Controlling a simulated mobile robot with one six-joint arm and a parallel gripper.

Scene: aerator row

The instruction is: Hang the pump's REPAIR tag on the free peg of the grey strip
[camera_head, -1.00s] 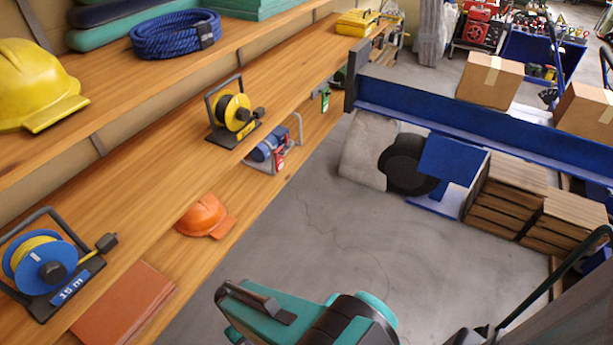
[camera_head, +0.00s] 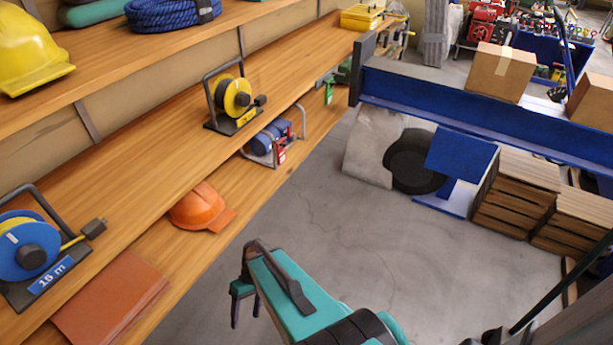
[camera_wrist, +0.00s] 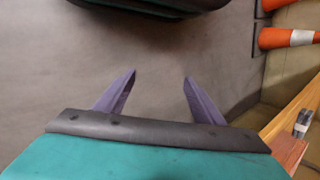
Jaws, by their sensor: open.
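No REPAIR tag can be read in either view. A blue machine in a pale tube frame, which looks like the pump (camera_head: 268,142), stands on the lower shelf in the head view. A small red and white patch on its front may be a tag (camera_head: 281,156); it is too small to read. Farther along the shelf edge a green tag (camera_head: 329,92) hangs by what may be the grey strip; its pegs cannot be made out. My gripper (camera_head: 245,308) is over the floor, apart from the shelves. In the wrist view its two purple fingers (camera_wrist: 159,78) are spread and empty.
Cable reels (camera_head: 233,98) (camera_head: 28,248) stand on the middle shelf. An orange helmet (camera_head: 200,208) lies on the lower shelf. A blue beam (camera_head: 470,108) crosses at right, near wooden stacks (camera_head: 515,195). Orange-white cones (camera_wrist: 285,38) show in the wrist view. The floor between is clear.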

